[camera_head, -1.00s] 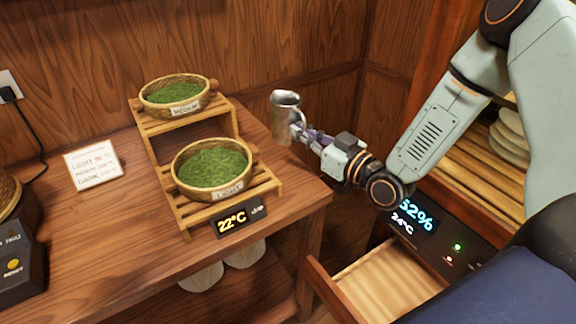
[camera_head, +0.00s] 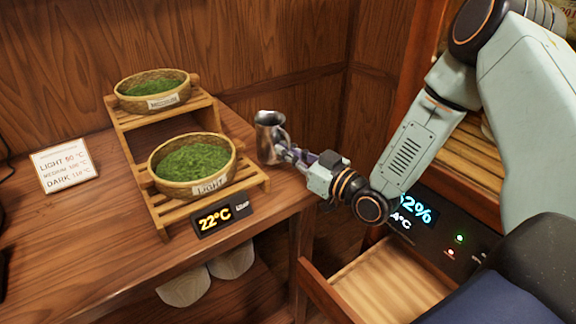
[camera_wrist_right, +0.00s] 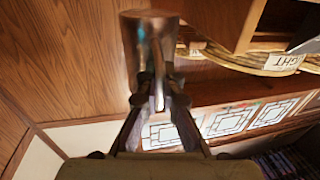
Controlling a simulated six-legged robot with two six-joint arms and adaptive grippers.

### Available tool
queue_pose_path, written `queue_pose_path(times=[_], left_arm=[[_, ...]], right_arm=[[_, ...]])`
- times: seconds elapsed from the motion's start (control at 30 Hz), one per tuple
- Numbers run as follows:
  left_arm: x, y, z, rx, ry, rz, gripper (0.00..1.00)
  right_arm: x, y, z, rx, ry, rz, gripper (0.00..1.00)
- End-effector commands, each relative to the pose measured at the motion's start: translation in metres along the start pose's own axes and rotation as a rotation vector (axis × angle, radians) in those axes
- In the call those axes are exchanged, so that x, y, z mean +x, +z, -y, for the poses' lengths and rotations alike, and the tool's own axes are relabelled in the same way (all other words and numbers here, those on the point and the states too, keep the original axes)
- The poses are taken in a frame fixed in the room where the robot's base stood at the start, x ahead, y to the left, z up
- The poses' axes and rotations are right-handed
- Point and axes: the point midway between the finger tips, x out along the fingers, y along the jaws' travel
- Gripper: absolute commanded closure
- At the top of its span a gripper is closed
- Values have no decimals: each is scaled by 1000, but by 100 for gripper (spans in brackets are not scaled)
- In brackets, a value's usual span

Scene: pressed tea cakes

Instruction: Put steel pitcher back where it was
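The steel pitcher (camera_head: 267,138) is a small, shiny metal jug, upright, at the right of the bamboo stand near the table's right end. My right gripper (camera_head: 285,151) comes from the right and is shut on the pitcher's handle. In the right wrist view the pitcher (camera_wrist_right: 150,32) is past the fingertips, with its handle between the two fingers (camera_wrist_right: 160,92). I cannot tell whether the pitcher's base touches the wooden table (camera_head: 110,245). My left gripper is not in view.
A two-tier bamboo stand (camera_head: 160,215) holds two baskets of green tea, the upper (camera_head: 152,92) and the lower (camera_head: 192,165). A 22°C display (camera_head: 221,215) is at its front. A temperature card (camera_head: 65,166) stands left. An open drawer (camera_head: 385,283) is below right.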

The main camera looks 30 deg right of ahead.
Motion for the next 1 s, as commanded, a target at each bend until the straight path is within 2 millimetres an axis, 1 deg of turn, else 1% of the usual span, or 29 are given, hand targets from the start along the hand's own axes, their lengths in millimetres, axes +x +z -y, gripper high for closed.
queue_pose_path(times=[0.03, 0.2, 0.5, 0.7, 0.73, 0.9, 1.0], left_arm=[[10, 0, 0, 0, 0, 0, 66], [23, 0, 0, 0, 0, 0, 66], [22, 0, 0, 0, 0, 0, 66], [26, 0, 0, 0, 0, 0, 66], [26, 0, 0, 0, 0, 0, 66], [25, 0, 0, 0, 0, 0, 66], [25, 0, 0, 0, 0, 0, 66]], right_arm=[[0, 10, 0, 0, 0, -2, 100], [0, 24, 0, 0, 0, -2, 100], [0, 23, 0, 0, 0, -2, 100], [-1, 28, 0, 0, 0, -2, 100], [-1, 28, 0, 1, 0, 0, 93], [-1, 27, 0, 1, 0, 0, 78], [-1, 27, 0, 1, 0, 0, 72]])
